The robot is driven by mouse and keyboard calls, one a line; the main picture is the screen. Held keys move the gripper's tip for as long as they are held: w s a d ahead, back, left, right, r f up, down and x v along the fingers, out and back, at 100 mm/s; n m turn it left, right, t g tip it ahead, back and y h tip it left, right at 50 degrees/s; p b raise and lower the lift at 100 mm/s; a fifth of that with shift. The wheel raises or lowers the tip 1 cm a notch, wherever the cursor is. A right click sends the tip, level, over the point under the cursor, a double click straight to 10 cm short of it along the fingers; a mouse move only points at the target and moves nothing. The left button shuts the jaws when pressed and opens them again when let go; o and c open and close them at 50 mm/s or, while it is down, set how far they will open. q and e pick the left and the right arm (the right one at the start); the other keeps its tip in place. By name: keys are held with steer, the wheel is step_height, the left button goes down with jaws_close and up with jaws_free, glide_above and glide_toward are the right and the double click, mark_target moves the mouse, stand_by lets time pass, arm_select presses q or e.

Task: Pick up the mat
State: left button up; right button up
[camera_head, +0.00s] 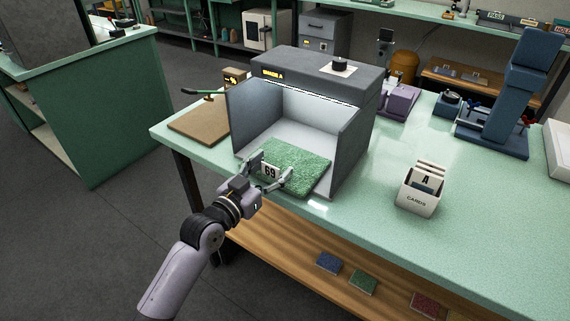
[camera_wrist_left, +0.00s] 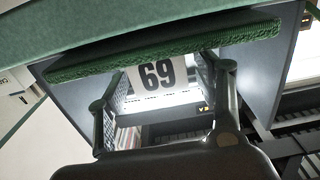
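The green tufted mat (camera_head: 300,163) lies in the mouth of a grey light booth (camera_head: 352,137) on the bench. A white tag marked 69 (camera_head: 270,171) is at its front left edge. In the left wrist view the mat shows edge-on as a green strip (camera_wrist_left: 90,64), with the tag (camera_wrist_left: 157,74) beside it. My left gripper (camera_head: 272,177) is at the mat's front edge, fingers spread to either side of the tag. In the wrist view the open fingers (camera_wrist_left: 165,85) frame the tag. I cannot tell whether they touch the mat. My right gripper is not in view.
The booth's side walls flank the mat closely. A white card box (camera_head: 418,196) stands to the right on the green bench (camera_head: 480,230), with clear bench around it. A brown board (camera_head: 200,122) lies left of the booth. A wooden shelf (camera_head: 310,251) below holds small coloured samples.

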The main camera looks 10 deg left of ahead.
arm_select(q)
steer(key=c, duration=1)
steer(key=shift+c, duration=0.7)
steer(key=shift+r, duration=0.1)
